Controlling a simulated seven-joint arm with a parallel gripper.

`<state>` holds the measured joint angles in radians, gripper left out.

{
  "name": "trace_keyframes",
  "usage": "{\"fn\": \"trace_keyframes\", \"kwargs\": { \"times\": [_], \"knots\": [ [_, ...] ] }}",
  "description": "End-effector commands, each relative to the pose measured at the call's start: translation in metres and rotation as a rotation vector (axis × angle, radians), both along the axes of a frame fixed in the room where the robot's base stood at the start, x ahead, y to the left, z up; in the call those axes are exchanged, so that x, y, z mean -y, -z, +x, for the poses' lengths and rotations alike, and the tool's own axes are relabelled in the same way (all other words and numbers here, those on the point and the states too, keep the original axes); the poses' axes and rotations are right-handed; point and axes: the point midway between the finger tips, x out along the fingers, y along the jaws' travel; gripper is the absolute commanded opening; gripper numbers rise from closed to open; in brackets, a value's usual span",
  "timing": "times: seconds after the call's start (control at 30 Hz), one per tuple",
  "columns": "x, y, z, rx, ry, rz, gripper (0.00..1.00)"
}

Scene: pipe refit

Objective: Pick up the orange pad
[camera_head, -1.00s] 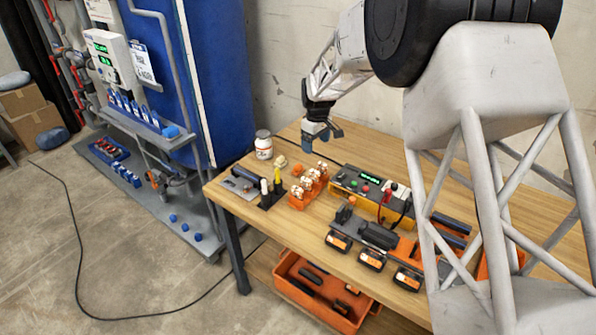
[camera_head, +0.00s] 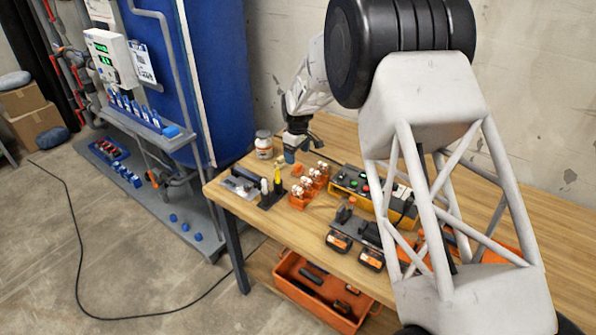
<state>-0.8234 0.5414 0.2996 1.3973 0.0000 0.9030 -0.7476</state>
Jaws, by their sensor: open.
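A small orange piece (camera_head: 298,170), which looks like the orange pad, lies on the wooden table (camera_head: 345,135) behind the orange holder. It is small in the picture, so its exact shape is hard to tell. My gripper (camera_head: 290,156) with its bluish fingertips is open, pointing down just behind and slightly left of the orange piece. Nothing shows between the fingers. I cannot tell the exact height of the fingertips above the table.
A white jar (camera_head: 264,145) stands left of my gripper. The orange holder (camera_head: 300,200) with several valve-like fittings and a tester with coloured buttons (camera_head: 350,183) stand in front and to the right. An orange bin (camera_head: 285,268) sits on the lower shelf.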

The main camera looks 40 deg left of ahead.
Motion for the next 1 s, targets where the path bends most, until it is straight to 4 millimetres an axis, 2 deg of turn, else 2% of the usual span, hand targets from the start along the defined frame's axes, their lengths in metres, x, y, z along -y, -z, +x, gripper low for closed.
{"fn": "trace_keyframes", "kwargs": {
  "times": [0.13, 0.57, 1.0],
  "knots": [
    [0.000, 0.010, 0.000, -0.001, 0.000, -0.001, 0.83],
    [0.001, 0.014, 0.000, -0.001, 0.000, -0.001, 0.83],
    [0.003, 0.056, 0.000, 0.000, 0.000, 0.000, 0.83]
  ]
}}
